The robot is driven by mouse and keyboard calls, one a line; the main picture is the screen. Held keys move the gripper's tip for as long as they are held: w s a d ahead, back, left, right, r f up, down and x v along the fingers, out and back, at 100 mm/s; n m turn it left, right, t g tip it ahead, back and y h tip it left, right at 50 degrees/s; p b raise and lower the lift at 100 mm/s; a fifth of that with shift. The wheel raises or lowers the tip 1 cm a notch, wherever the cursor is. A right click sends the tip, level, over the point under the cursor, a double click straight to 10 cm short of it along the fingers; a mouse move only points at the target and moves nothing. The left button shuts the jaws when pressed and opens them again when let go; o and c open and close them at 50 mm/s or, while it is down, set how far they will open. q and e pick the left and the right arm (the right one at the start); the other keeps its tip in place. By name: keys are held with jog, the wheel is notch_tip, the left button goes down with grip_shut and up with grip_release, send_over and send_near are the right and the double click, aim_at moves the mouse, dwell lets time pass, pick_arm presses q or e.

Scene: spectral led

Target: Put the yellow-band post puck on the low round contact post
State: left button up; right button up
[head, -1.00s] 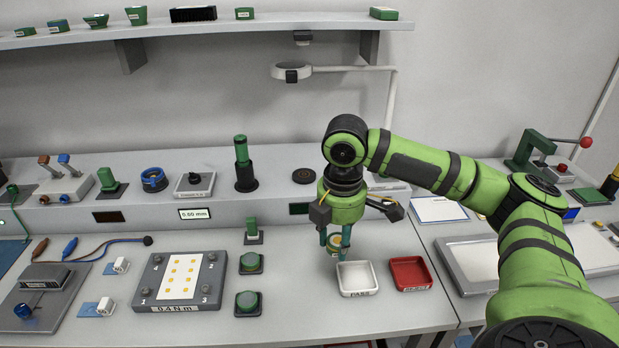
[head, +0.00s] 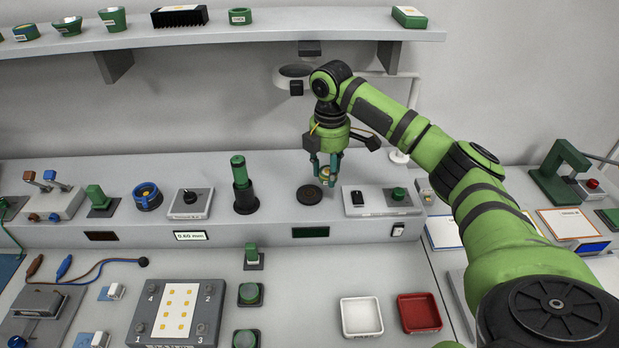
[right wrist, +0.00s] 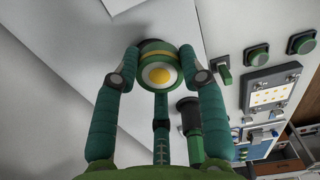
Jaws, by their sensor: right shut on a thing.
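The yellow-band post puck (right wrist: 160,72) is green with a yellow band and a white face with a yellow dot. My right gripper (right wrist: 160,60) is shut on it, a finger on either side. In the head view the puck (head: 326,173) is small and partly covered by the fingers of the right gripper (head: 326,176). The low round contact post (head: 310,195) is a flat dark disc on the raised ledge. The gripper shows just above and slightly right of it, apart from it as far as I can tell. The post is not identifiable in the wrist view. My left gripper is out of view.
A tall green-and-black post (head: 242,185) stands left of the disc. A switch box (head: 376,201) is close on its right. A ring-shaped lamp (head: 291,72) hangs behind under the shelf (head: 260,36). White (head: 361,317) and red (head: 419,313) trays sit on the lower bench.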

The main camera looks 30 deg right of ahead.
send_over(310, 193)
jog(key=f, duration=0.1)
jog(key=f+p, duration=0.1)
jog(key=shift+s+f, duration=0.2)
jog(key=shift+f, duration=0.15)
jog(key=shift+w+a+f, duration=0.1)
jog(key=shift+w+f, duration=0.15)
jog(key=shift+f, duration=0.05)
notch_tip(310, 193, down, 3)
jog(key=shift+f+p, duration=0.1)
jog(key=shift+p, duration=0.75)
jog(key=shift+f, duration=0.4)
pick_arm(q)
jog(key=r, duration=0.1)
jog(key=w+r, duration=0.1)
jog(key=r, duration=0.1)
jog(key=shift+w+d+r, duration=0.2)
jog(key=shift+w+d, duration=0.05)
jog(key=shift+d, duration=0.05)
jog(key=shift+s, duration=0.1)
pick_arm(e)
jog(key=shift+f, duration=0.1)
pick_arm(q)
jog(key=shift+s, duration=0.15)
pick_arm(e)
jog(key=o, duration=1.2)
jog(key=shift+c, duration=0.2)
